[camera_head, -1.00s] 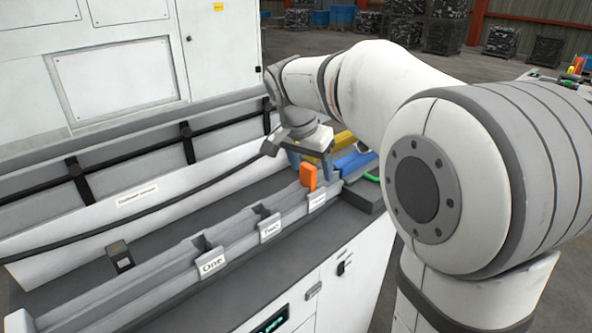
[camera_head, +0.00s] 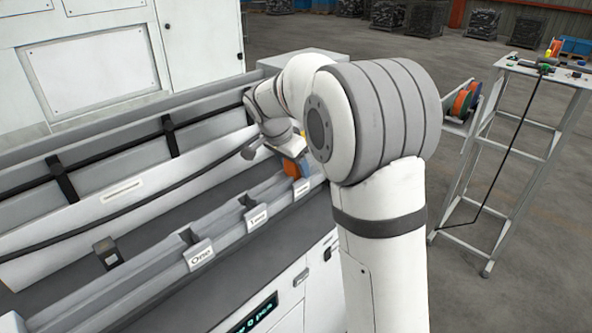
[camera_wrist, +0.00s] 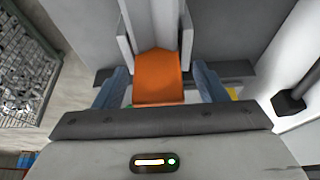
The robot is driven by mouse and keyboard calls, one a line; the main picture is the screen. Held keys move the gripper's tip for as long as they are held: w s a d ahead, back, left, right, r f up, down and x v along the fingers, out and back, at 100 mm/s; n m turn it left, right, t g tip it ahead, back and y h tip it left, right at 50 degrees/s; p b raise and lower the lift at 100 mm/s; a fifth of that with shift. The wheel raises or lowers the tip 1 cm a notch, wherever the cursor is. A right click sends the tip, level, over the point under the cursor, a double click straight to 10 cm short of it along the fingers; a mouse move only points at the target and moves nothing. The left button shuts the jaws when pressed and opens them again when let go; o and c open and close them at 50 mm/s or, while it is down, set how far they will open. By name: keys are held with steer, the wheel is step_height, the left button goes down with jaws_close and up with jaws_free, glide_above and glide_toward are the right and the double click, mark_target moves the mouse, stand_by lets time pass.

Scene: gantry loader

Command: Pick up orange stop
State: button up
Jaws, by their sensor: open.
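The orange stop (camera_wrist: 157,76) stands in the slot of a grey rail in the wrist view, between the two blue fingers of my gripper (camera_wrist: 160,88). The fingers are apart, with a gap on each side of the stop. In the head view the orange stop (camera_head: 291,168) shows at the far end of the rail, by the third label, partly hidden by my gripper (camera_head: 297,162). My gripper is low over it and open.
Labels One (camera_head: 199,254) and Two (camera_head: 256,217) mark other slots along the rail. A black bar (camera_head: 105,249) sits in the trough to the left.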

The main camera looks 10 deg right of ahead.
steer(key=shift+c, duration=0.4)
steer(key=c, duration=1)
steer(key=shift+c, duration=0.2)
steer(key=shift+r, duration=0.1)
